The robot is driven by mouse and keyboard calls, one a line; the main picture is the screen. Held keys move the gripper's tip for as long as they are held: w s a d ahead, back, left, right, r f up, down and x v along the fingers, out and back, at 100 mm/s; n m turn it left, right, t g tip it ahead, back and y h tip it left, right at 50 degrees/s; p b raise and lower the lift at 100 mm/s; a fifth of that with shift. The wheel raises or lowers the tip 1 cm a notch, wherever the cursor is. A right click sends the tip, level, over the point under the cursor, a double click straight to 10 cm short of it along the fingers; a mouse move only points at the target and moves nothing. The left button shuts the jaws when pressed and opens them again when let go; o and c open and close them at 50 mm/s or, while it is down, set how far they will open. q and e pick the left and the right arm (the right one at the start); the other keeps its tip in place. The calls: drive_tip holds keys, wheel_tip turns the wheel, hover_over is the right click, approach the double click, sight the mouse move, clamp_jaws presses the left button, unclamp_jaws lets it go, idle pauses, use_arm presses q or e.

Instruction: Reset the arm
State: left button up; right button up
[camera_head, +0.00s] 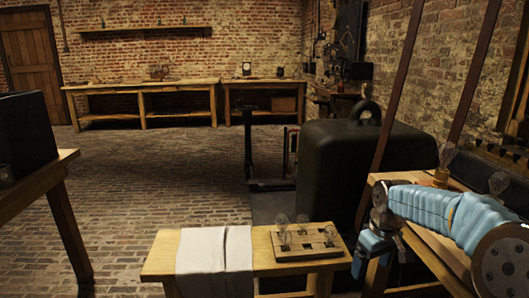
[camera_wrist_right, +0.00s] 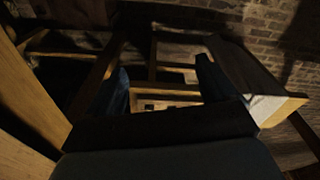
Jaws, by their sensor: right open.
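My right arm comes in from the right in the head view, in a light blue sleeve. My right gripper (camera_head: 370,262) points down beside the right end of the small wooden bench (camera_head: 268,262). In the right wrist view its two dark fingers (camera_wrist_right: 163,88) stand wide apart with nothing held between them. My left arm and gripper are not in view. A wooden rack (camera_head: 322,250) with dark holes lies on the bench, left of the gripper. Clear glass jars (camera_head: 283,222) stand at the rack.
A white cloth (camera_head: 215,249) hangs over the bench's left part. A wooden table (camera_head: 437,251) stands under my right arm, with a glass piece on a wooden base (camera_head: 441,177). A large dark bell-handled block (camera_head: 365,150) stands behind. The brick floor is open at left centre.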

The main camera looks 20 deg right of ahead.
drive_tip(key=w+a+f+y, duration=0.3)
drive_tip(key=a+f, duration=1.4)
drive_tip(key=f, duration=0.4)
drive_tip(key=s+a+f+m+y, duration=0.1)
drive_tip(key=s+a+f+m, duration=0.1)
drive_tip(key=s+a+f, duration=1.3)
drive_tip(key=shift+s+a+g, duration=0.3)
drive_tip(key=shift+s+a, duration=0.05)
drive_tip(key=shift+a, duration=0.55)
